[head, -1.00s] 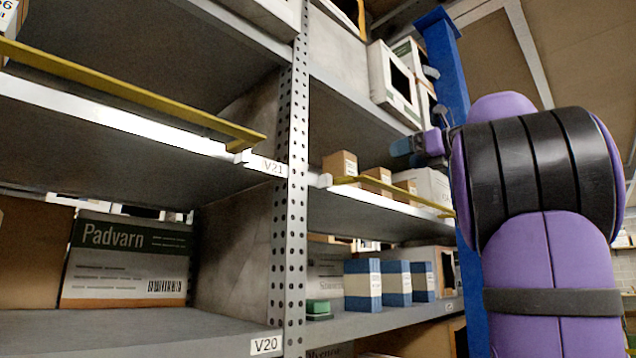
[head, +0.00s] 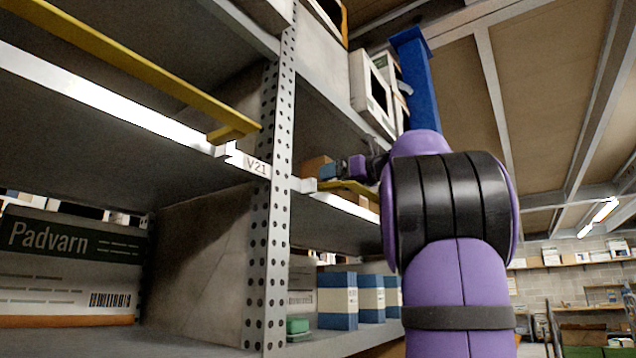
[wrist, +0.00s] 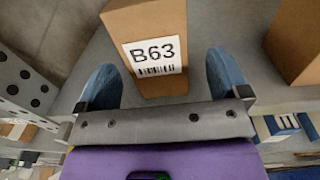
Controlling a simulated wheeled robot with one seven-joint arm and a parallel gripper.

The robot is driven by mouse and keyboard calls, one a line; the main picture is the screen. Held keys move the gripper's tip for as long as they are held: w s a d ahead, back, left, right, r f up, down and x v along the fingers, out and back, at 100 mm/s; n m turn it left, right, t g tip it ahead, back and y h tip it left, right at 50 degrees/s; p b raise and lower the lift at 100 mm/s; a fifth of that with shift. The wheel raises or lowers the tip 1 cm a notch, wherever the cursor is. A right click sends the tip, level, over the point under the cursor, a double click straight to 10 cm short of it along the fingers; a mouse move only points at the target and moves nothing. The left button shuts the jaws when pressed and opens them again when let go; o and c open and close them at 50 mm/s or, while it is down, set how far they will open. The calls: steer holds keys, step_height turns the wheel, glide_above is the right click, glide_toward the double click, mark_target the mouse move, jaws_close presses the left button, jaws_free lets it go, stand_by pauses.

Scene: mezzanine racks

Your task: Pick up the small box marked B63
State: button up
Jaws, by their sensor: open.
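The small brown box marked B63 (wrist: 153,52) stands upright in the wrist view, its white label with barcode facing me. My gripper (wrist: 166,85) is open, its two blue fingers apart with the near lower part of the box showing between them.
A second brown box (wrist: 298,40) stands to the right in the wrist view. A perforated grey post (head: 268,200) rises left of the box. A yellow bar (head: 350,187) runs along the shelf front. Blue and white boxes (head: 338,300) stand on the shelf below.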

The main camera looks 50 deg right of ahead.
steer(key=w, duration=0.4)
steer(key=shift+w+a+f, duration=0.15)
steer(key=shift+w+a, duration=0.2)
steer(key=shift+w, duration=0.05)
steer(key=shift+c, duration=0.2)
steer(key=c, duration=1.1)
